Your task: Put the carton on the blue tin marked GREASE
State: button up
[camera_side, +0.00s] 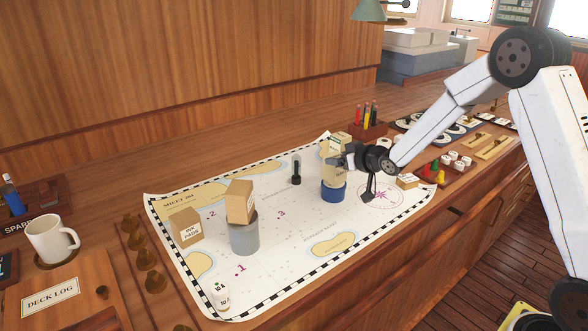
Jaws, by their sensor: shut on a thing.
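The blue tin (333,193) stands upright on the chart, right of the middle. A cream carton (331,165) is upright directly above it. I cannot tell whether its base touches the tin's top. My gripper (346,160) comes in from the right and is shut on the carton, its dark jaws partly covering the carton's right side. The word on the tin is not readable here.
A grey tin (244,238) with a brown box (240,201) on top stands left on the chart (290,265). An ink pads box (187,228) is beside it. A black upright piece (296,170) stands behind. A small box (407,181) lies right of my gripper.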

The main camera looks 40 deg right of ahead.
jog(key=shift+f, duration=0.3)
jog(key=shift+f, duration=0.15)
jog(key=o, duration=1.2)
jog(key=shift+s+r, duration=0.1)
jog(key=shift+r, duration=0.1)
jog(key=shift+s+r, duration=0.25)
jog(key=shift+s, duration=0.3)
jog(key=shift+v, duration=5.3)
jog(key=shift+a, duration=0.1)
